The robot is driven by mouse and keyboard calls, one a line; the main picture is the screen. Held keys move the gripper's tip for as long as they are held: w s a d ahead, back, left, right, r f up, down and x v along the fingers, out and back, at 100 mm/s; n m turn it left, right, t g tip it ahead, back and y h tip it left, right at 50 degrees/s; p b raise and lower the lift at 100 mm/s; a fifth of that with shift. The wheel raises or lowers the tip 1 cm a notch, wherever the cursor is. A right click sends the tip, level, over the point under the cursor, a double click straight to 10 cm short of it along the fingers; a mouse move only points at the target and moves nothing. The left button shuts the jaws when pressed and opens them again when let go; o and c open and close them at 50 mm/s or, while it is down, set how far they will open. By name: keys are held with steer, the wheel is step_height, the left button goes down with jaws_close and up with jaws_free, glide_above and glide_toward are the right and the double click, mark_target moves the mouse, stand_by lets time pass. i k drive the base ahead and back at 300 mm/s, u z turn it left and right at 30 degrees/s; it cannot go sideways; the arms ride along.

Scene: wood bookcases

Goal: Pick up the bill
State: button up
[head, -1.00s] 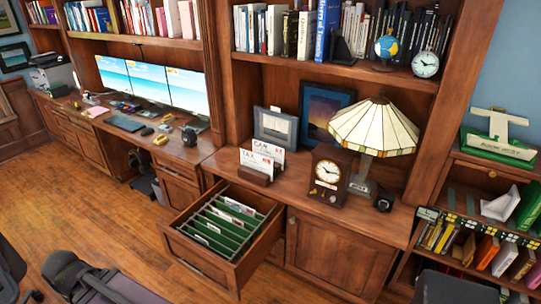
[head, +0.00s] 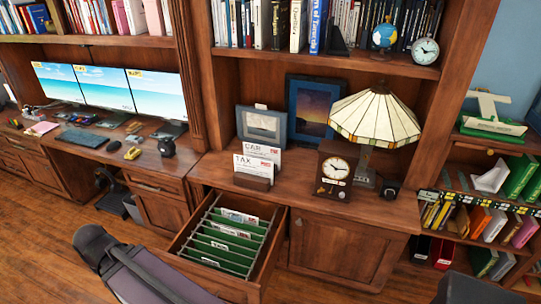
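Two white paper bills stand in a wooden letter holder (head: 253,183) on the cabinet top, left of the clock. The rear one, the car bill (head: 262,153), reads "CAR". The front one, the tax bill (head: 253,167), reads "TAX" and partly overlaps it. Below them an open drawer (head: 187,238) holds green hanging folders (head: 220,254) with white papers between them. My gripper is not in view, so I cannot see whether it is open or shut.
A wooden clock (head: 334,171), a stained-glass lamp (head: 376,118) and two picture frames stand beside the holder. The open drawer juts out in front of the cabinet. An office chair (head: 140,270) stands at the lower left. A desk with monitors (head: 103,88) is at the left.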

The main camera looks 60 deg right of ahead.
mark_target(272, 154)
steer(key=z, duration=0.45)
steer(key=i, duration=0.55)
steer(key=z, duration=0.9)
steer(key=i, duration=0.75)
steer(key=z, duration=0.5)
